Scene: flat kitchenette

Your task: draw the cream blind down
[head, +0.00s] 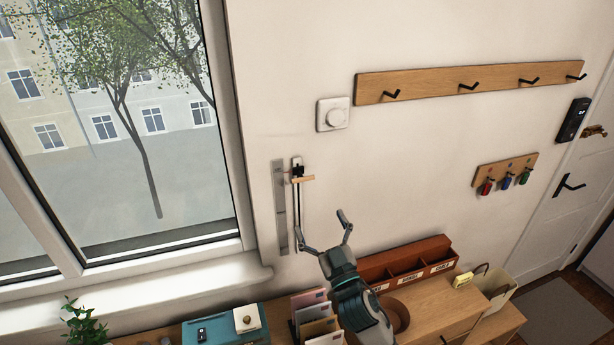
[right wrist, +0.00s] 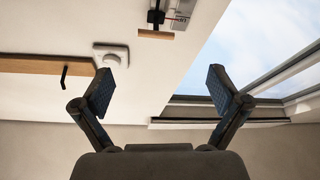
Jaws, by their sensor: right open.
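My right gripper (head: 322,231) is open and empty, below and to the right of the wall-mounted pull with a small wooden handle (head: 302,179). A dark cord loop hangs below that handle, beside a grey vertical strip (head: 281,207). In the right wrist view the wooden handle (right wrist: 156,35) is beyond the open fingers (right wrist: 165,88), apart from them. The window (head: 130,130) is uncovered where it shows. No cream blind can be made out for sure; a long pale and dark bar (right wrist: 218,122) runs along the window's edge in the right wrist view. My left gripper is out of view.
A round wall dial (head: 333,114) and a hook rail (head: 470,82) are above my gripper.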

